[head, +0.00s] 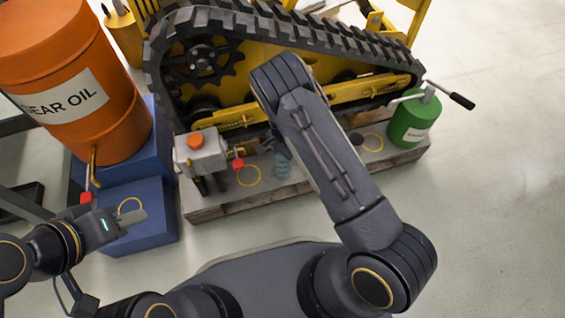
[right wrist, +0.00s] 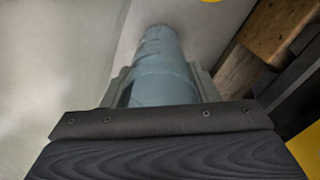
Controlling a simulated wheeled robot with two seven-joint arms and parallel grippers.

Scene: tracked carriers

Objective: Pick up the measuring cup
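The measuring cup (head: 283,165) is a small blue-grey, see-through cylinder standing on the wooden pallet below the track. Its upper part is hidden behind my right gripper (head: 281,148) in the head view. In the right wrist view the cup (right wrist: 158,75) lies between the two fingers of my right gripper (right wrist: 163,85). The fingers are close to its sides; I cannot tell whether they press on it. My left gripper (head: 132,217) is over the lower blue step at the left, seen edge-on, with nothing visible in it.
An orange gear oil drum (head: 60,70) stands on the blue steps (head: 135,240). On the pallet (head: 225,208) are a grey box with an orange cap (head: 200,155) and a green can with a lever (head: 411,122). The tracked carrier (head: 200,60) stands behind. Floor at right is clear.

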